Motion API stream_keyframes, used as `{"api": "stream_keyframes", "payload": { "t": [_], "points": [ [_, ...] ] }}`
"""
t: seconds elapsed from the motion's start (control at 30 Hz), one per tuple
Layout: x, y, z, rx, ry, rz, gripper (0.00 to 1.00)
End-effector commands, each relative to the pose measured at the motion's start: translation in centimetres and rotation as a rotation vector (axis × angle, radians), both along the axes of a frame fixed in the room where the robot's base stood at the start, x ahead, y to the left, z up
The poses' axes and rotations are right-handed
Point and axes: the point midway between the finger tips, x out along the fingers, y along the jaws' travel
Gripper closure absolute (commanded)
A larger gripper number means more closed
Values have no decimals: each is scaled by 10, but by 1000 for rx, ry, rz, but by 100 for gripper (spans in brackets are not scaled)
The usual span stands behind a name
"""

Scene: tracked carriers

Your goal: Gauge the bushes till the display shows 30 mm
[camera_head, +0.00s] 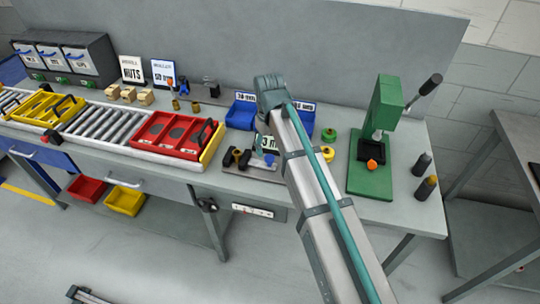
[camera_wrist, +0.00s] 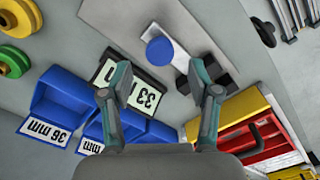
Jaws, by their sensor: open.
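In the wrist view my gripper (camera_wrist: 158,70) is open, its two fingers apart with nothing between them. It points down over the gauge and display. I cannot tell whether the blue piece is a bush.
Blue bins (camera_wrist: 62,98) stand beside the display, one labelled 36 mm. A red carrier (camera_head: 160,133) is on the roller track at left. A green press (camera_head: 385,110) stands at right, with green (camera_head: 329,134) and yellow (camera_head: 328,154) rings near it.

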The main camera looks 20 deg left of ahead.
Motion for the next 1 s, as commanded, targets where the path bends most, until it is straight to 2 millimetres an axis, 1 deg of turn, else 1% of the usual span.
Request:
{"api": "stream_keyframes", "payload": {
  "t": [0.1, 0.3, 0.5, 0.77, 0.8, 0.83, 1.0],
  "points": [
    [-1, -1, -18, -1, 3, 0, 39],
    [-1, 0, -41, -1, 2, 0, 39],
    [0, 0, -51, -1, 1, 0, 39],
    [0, 0, -52, 0, 0, 0, 39],
    [0, 0, -52, 0, 0, 0, 40],
    [0, 0, -52, 0, 0, 0, 45],
    [0, 0, -52, 0, 0, 0, 74]
  ]
}}
